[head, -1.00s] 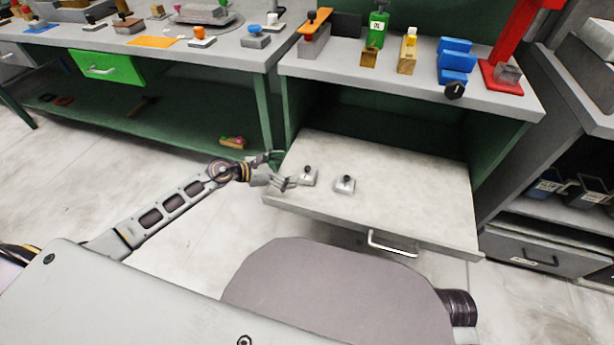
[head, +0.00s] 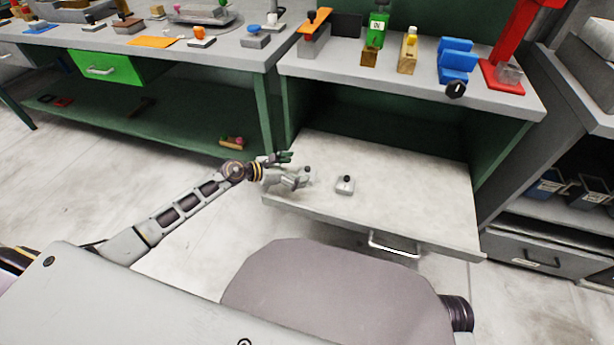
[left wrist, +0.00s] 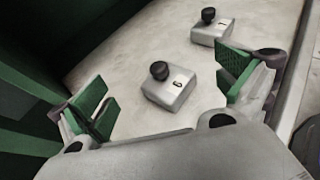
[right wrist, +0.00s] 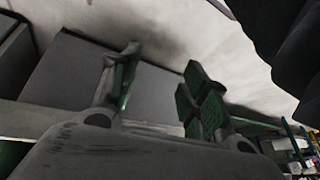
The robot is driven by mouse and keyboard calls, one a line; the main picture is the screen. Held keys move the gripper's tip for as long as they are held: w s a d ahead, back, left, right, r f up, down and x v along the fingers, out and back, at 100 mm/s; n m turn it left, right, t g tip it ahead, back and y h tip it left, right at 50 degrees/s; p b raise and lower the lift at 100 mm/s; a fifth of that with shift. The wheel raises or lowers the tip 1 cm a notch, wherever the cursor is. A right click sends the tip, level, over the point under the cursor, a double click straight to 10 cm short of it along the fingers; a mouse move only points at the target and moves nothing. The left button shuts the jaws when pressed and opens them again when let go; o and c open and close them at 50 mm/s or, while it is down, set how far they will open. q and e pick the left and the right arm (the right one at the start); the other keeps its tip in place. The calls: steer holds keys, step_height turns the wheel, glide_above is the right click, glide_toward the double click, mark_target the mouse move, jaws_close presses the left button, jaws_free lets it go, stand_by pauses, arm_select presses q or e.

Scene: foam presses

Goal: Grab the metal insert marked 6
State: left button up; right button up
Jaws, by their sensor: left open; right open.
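The metal insert marked 6 (left wrist: 172,90) is a small grey block with a black knob, lying on the pulled-out drawer. In the left wrist view it sits between and beyond my open fingertips, touching neither. In the head view this insert (head: 307,172) is partly hidden by my left gripper (head: 289,170), which is at its left. The left wrist view shows the left gripper (left wrist: 170,97) open and empty. A second insert (left wrist: 212,31) with a black knob lies farther off; it also shows in the head view (head: 345,184). My right gripper (right wrist: 155,85) is open and empty, away from the drawer.
The pale drawer top (head: 410,205) is clear to the right of the inserts. A metal handle (head: 393,245) is on its front. Green cabinet walls flank the drawer.

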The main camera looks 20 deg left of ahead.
mark_target(306, 169)
arm_select(q)
steer(key=shift+w+d+f, duration=0.2)
steer(key=shift+d+f, duration=0.05)
steer(key=shift+b+x, duration=0.5)
steer(key=shift+x, duration=1.45)
arm_select(e)
steer(key=shift+w+a+f+t+y, duration=0.15)
steer(key=shift+a+f+t, duration=0.1)
steer(key=shift+f, duration=0.65)
steer(key=shift+w+a+f+t+y, duration=0.15)
steer(key=shift+a+f, duration=0.1)
steer(key=shift+f, duration=0.6)
arm_select(q)
steer(key=shift+s, duration=0.1)
steer(key=shift+c, duration=0.3)
steer(key=c, duration=1.2)
